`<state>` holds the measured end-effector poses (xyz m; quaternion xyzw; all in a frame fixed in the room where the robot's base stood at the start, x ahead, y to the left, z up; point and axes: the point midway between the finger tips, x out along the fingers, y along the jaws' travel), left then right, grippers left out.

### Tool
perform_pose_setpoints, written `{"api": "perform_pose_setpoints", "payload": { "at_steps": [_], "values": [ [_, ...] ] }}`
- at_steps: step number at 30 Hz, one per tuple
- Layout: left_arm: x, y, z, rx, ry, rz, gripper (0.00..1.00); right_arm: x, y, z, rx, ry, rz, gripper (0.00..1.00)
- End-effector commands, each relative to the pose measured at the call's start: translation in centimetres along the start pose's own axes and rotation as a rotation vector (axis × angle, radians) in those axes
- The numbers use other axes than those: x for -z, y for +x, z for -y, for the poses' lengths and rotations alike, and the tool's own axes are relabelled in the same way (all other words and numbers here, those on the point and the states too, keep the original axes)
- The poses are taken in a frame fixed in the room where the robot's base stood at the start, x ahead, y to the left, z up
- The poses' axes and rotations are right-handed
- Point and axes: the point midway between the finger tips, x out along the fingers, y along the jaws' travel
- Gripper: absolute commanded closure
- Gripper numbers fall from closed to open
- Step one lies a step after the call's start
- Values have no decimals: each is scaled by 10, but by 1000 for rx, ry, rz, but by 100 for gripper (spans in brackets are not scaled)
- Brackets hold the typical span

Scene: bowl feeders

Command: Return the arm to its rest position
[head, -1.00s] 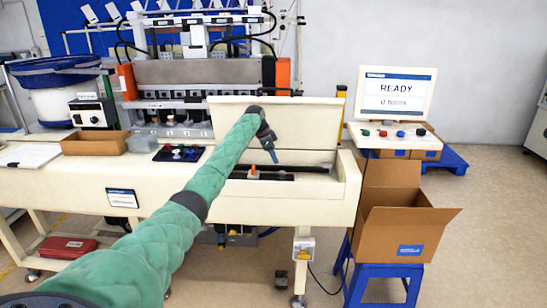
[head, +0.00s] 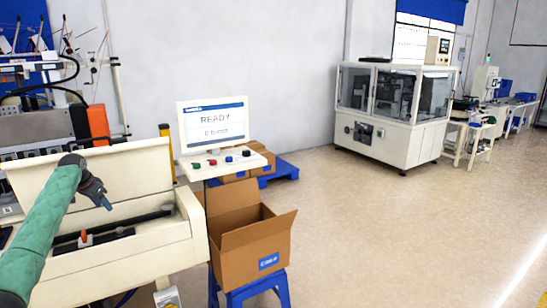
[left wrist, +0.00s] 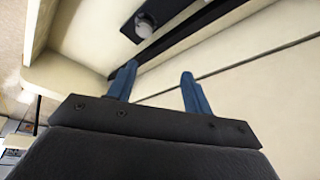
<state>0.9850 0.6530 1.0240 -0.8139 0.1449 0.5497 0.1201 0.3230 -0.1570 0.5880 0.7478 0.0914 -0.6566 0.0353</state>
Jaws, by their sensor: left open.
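My left arm (head: 45,222), in a green sleeve, comes in from the lower left of the head view. Its gripper (head: 107,205) hangs over the open cream trough of the machine, in front of the raised lid (head: 120,165). In the left wrist view the two blue fingers (left wrist: 157,88) stand apart with nothing between them. A dark rail (left wrist: 180,35) and cream panels lie beyond the fingers. My right gripper is not in view.
A screen reading READY (head: 213,125) stands above a button panel (head: 222,162). An open cardboard box (head: 245,250) sits on a blue stool (head: 250,291) right of the trough. A glazed machine (head: 395,105) stands farther back. The floor (head: 400,230) at right is clear.

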Motion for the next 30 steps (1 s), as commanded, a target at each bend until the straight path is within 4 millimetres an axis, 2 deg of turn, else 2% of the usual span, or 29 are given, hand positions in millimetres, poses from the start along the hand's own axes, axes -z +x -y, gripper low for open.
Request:
{"api": "perform_pose_setpoints", "payload": {
  "at_steps": [8,11,15,18,23,30],
  "values": [
    [44,-56,-17,177,-63,-79,50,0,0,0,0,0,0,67],
    [64,-77,-31,234,-76,-122,50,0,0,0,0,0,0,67],
    [88,-94,-68,311,-87,-191,50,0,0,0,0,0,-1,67],
    [96,-92,-104,354,-90,-235,50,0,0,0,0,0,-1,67],
    [94,-72,-164,396,-88,-293,50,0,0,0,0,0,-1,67],
    [62,-24,-258,407,-76,-346,50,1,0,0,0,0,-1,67]
  ]
}}
